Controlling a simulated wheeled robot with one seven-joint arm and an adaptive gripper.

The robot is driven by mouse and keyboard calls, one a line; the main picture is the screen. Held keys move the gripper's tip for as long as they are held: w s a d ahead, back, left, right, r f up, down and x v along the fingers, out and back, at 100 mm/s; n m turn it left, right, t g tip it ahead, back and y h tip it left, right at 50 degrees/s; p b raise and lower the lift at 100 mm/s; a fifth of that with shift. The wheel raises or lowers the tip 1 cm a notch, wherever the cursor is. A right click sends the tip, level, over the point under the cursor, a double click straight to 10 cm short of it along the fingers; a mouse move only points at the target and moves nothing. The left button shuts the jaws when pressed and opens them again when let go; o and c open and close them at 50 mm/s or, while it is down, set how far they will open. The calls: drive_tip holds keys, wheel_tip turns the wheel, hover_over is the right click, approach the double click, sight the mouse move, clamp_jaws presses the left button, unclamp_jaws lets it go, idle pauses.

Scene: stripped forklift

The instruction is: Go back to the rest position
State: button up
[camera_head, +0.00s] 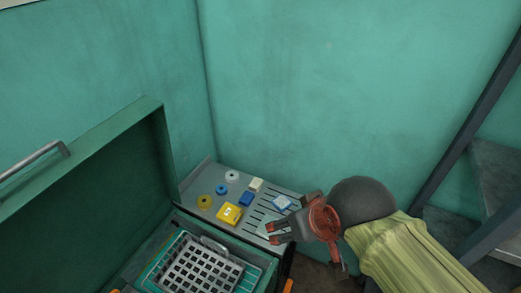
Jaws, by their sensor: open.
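My gripper (287,217) is at the right end of a grey slotted tray (209,169), reaching in from the right. Its fingers are apart, and I see nothing held between them. A blue and white block (282,202) lies on the tray just beyond the fingers in the picture. I cannot tell the gripper's height above the tray. My arm (400,245), with a yellow-green sleeve, runs off to the lower right.
The tray also holds a yellow block (229,213), a blue block (246,198), a white block (256,184) and several rings. An open green box (105,135) with a grey grid basket (197,268) stands at left. Teal walls close the back; a dark sloping rail (462,140) is at right.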

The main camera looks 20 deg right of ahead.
wheel_tip(320, 180, down, 9)
drive_tip(key=b, duration=0.8)
drive_tip(key=shift+b, duration=0.35)
drive_tip(key=shift+f, duration=0.1)
